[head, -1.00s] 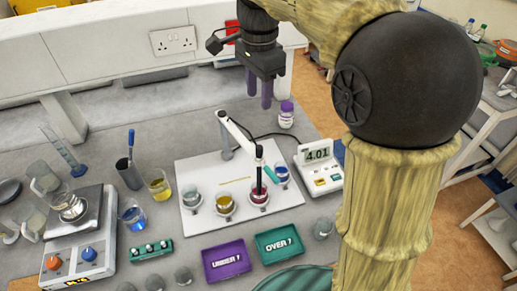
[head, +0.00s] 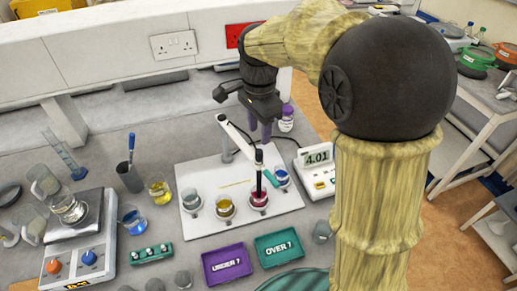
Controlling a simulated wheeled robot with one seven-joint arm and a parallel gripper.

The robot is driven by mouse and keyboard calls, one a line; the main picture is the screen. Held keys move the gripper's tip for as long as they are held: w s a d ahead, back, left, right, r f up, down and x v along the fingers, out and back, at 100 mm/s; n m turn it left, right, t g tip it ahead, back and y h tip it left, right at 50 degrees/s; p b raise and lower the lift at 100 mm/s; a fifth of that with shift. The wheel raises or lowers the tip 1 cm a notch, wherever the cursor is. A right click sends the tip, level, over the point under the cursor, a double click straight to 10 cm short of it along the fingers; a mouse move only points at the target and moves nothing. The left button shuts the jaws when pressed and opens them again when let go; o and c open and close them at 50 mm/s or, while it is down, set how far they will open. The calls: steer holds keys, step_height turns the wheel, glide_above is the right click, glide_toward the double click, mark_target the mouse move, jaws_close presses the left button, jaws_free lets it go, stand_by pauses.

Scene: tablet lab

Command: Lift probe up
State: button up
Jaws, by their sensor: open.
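The probe (head: 258,172) is a dark upright rod on the end of a white jointed arm (head: 236,136). Its lower end is down in a beaker of dark red liquid (head: 259,199) on a white board (head: 224,229). A meter (head: 316,163) reading 4.01 stands right of the board.
Beakers with yellow (head: 224,208) and blue (head: 282,178) liquid and another beaker (head: 191,200) share the board. A purple tray (head: 227,264) and a teal tray (head: 278,248) lie in front. A purple-capped bottle (head: 286,119) stands close behind my gripper.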

mark_target(259, 150)
step_height(259, 150, down, 8)
steer(key=shift+f+p, duration=0.1)
steer(key=shift+p, duration=0.25)
steer(key=shift+c, duration=0.2)
jaws_close()
